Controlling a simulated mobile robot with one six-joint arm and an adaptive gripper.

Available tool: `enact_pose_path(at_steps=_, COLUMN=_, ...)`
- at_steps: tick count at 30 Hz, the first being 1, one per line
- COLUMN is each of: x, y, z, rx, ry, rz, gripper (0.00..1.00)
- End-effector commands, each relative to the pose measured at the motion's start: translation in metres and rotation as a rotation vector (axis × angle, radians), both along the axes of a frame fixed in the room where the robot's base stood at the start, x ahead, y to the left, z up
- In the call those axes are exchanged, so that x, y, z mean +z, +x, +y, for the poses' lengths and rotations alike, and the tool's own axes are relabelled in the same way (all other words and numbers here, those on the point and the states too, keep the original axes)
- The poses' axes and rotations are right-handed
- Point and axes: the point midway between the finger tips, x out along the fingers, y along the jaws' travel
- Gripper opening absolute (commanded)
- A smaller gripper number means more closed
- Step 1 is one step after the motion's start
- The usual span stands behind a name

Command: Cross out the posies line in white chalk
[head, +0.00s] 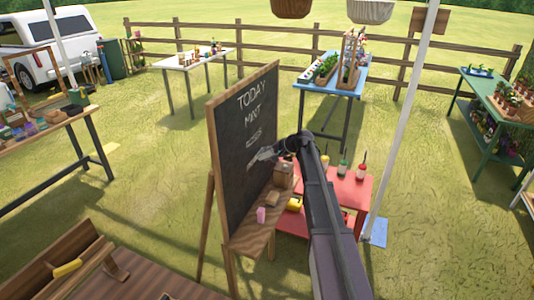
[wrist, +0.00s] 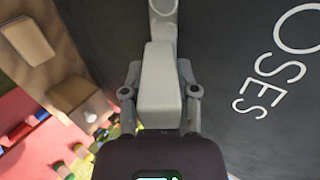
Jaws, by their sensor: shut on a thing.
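The chalkboard (head: 240,145) stands upright in a wooden frame, with "TODAY" and "MINT" in white at the top. A smaller slanted line of white lettering (head: 254,136) sits below, too small to read there. In the wrist view large white letters (wrist: 270,72) on the dark board show at the right, ending in "SES"; the start of the word is cut off. My gripper (head: 256,160) is close to the board, just under that small line. In the wrist view my gripper (wrist: 162,12) is shut on chalk that its fingers hide. I cannot tell whether it touches the board.
The board's wooden ledge (head: 247,240) carries a pink piece (head: 261,214), a brown block (head: 272,199) and a small wooden box (head: 284,175). A red table (head: 350,190) with bottles stands right behind the ledge. A white tent pole (head: 403,120) rises to the right.

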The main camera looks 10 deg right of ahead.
Motion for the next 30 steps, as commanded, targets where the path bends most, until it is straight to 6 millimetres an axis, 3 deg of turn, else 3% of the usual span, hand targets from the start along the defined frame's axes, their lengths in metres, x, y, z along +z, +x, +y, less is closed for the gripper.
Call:
enact_pose_path(at_steps=16, x=0.000, y=-0.004, z=0.004, rx=0.001, ry=0.001, rz=0.000, gripper=0.00)
enact_pose_path(at_steps=30, x=0.000, y=-0.027, z=0.018, rx=0.001, ry=0.001, rz=0.000, gripper=0.00)
